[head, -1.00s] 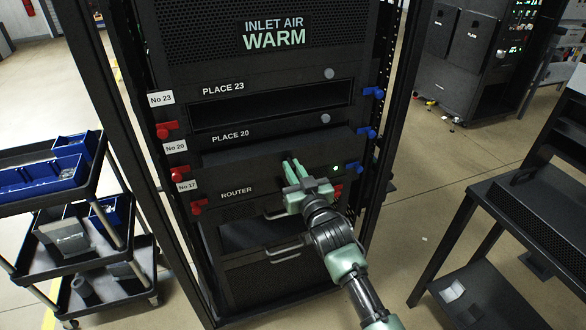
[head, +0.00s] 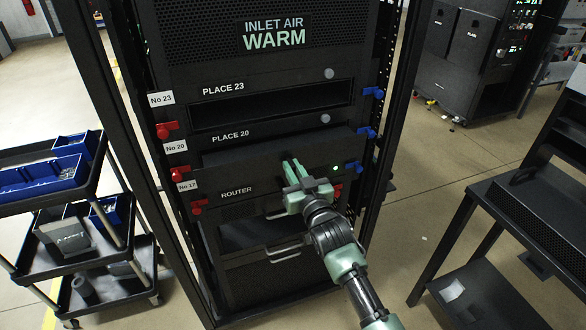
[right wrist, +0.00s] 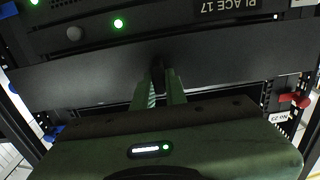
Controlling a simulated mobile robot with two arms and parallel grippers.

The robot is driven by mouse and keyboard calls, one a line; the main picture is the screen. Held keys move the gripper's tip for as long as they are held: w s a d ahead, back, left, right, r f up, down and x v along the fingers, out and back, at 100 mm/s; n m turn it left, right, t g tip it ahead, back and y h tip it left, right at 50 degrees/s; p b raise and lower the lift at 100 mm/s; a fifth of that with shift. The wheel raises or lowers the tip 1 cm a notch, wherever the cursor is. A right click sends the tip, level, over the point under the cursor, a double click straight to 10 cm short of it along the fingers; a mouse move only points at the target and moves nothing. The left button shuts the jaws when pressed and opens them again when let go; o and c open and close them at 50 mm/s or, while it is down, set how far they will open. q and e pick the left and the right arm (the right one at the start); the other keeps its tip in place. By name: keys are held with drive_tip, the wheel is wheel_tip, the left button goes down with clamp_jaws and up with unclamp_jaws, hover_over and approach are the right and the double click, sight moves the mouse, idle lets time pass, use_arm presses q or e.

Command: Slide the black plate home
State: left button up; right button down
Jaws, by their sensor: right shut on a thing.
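The black plate (head: 250,153) is a wide, flat dark panel at the row marked PLACE 20 in the rack, just above the router (head: 262,188). Its front stands a little proud of the rack face. In the right wrist view, the plate (right wrist: 80,77) crosses the picture as a dark band. My right gripper (head: 292,168) is shut on the middle of the plate's front; its fingers also show in the right wrist view (right wrist: 159,78). The exact part held is hidden between the fingers. My left gripper is not in view.
The PLACE 23 slot (head: 270,105) above is open and dark. A cart with blue bins (head: 45,172) stands left, a dark table (head: 545,215) right. Clear floor lies between rack and table.

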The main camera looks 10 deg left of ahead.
sight(288, 159)
drive_tip(key=shift+w+r, duration=0.1)
drive_tip(key=shift+w+a+b, duration=0.25)
drive_tip(key=shift+w+b, duration=0.05)
drive_tip(key=shift+b, duration=0.1)
drive_tip(key=shift+b+x, duration=1.6)
drive_tip(key=shift+b+x, duration=1.8)
drive_tip(key=shift+b, duration=0.3)
drive_tip(key=c, duration=1.4)
unclamp_jaws()
drive_tip(key=shift+o, duration=0.2)
drive_tip(key=shift+f, duration=0.2)
drive_tip(key=shift+s+d, duration=0.2)
drive_tip(key=shift+v, duration=3.7)
drive_tip(key=shift+r, duration=0.1)
